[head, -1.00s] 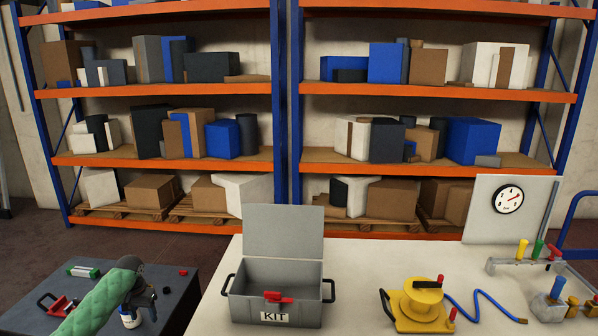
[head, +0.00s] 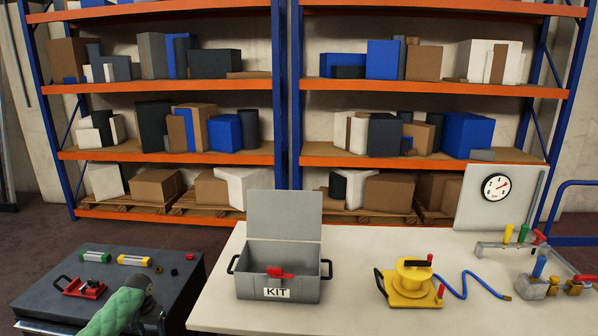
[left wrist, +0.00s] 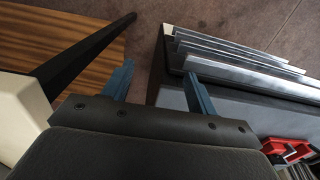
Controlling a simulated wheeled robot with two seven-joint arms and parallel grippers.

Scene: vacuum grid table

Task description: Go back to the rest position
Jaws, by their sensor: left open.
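My left arm, in a green quilted sleeve, comes in at the bottom left of the head view. Its gripper (head: 152,318) is at the near right part of the dark side table, partly cut off by the frame's lower edge. In the left wrist view the left gripper (left wrist: 158,82) shows two blue fingers spread apart with nothing between them. Brown floor and the dark table's edge lie beyond the fingers. My right gripper is in neither view.
The dark side table (head: 185,290) carries a red clamp-like tool (head: 84,288), a green-and-white piece (head: 95,257) and a yellow-and-white piece (head: 134,260). The white table (head: 350,312) holds the open grey KIT box (head: 305,288), a yellow reel (head: 410,283) and a manifold (head: 510,248).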

